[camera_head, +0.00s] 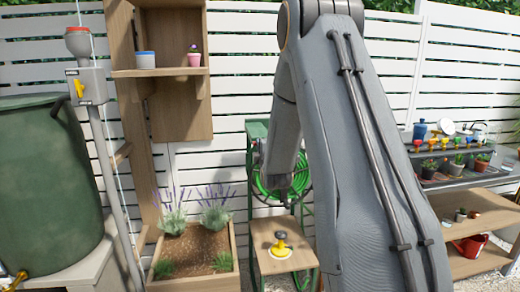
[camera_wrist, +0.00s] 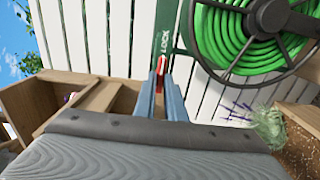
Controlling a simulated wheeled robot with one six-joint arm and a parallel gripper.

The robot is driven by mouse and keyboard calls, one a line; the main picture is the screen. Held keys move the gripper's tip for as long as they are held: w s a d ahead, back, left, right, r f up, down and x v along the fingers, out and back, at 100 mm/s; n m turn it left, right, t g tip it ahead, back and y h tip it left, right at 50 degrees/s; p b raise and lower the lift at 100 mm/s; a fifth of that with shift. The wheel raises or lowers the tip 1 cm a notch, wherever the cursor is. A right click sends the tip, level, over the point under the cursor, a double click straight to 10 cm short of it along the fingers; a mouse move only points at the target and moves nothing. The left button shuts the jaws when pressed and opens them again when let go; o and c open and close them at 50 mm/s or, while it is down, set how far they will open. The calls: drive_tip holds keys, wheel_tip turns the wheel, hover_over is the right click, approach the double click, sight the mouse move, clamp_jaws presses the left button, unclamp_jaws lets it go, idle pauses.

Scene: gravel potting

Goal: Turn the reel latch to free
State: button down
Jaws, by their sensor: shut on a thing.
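The reel latch is a small red lever (camera_wrist: 162,65) on a green post (camera_wrist: 183,28) in the wrist view. White letters on the post beside it read LOCK. The fingers hide part of the lever. The hose reel (camera_wrist: 268,14), wound with green hose, is at the upper right of the wrist view. In the head view the green hose (camera_head: 302,178) shows partly behind my arm, which hides the latch.
A green barrel (camera_head: 45,185) stands far left, and shelves with pots (camera_head: 458,172) stand at right.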

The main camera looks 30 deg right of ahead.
idle(0.5)
drive_tip(key=c, duration=1.8)
unclamp_jaws()
drive_tip(key=shift+b+v, duration=0.6)
drive_tip(key=shift+v, duration=3.35)
